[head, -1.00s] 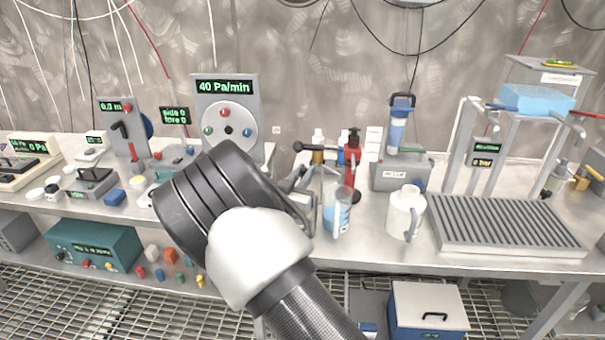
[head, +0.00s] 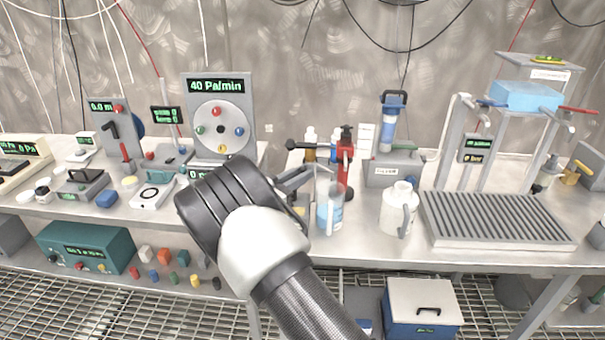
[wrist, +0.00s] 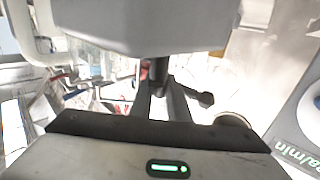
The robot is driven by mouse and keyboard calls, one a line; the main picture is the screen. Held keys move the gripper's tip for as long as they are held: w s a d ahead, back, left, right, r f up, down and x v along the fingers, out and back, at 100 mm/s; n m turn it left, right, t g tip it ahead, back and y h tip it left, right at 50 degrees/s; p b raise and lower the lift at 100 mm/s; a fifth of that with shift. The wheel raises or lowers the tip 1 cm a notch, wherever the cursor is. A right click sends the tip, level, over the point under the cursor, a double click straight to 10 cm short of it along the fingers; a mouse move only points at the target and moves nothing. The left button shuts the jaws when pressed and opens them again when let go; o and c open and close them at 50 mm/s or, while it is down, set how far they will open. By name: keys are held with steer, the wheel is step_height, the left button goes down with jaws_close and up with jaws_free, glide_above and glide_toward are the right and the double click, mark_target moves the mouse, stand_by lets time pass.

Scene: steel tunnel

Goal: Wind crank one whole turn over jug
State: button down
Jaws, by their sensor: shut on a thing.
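A clear jug (head: 330,213) with blue liquid stands upright on the bench in the head view. Behind and above it, a dark bar with a round knob (head: 290,145) reaches left from a red post (head: 346,165). It looks like the crank, though its grip is partly hidden. My gripper (head: 314,170) is at the jug's upper left, below the bar. In the wrist view its fingers (wrist: 163,98) close on a dark upright piece (wrist: 158,72), apparently the crank's handle. A black knobbed bar (wrist: 204,98) shows beside them. The exact grip is hard to see.
A white jug (head: 397,212) stands right of the clear jug, and a ribbed tray (head: 495,220) lies farther right. A filter unit (head: 393,168) stands behind. Left of my arm is a panel reading 40 Pa/min (head: 218,115). Bottles (head: 310,142) stand close behind the bar.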

steer(key=c, duration=1.7)
jaws_free()
steer(key=shift+n+t+y, duration=0.3)
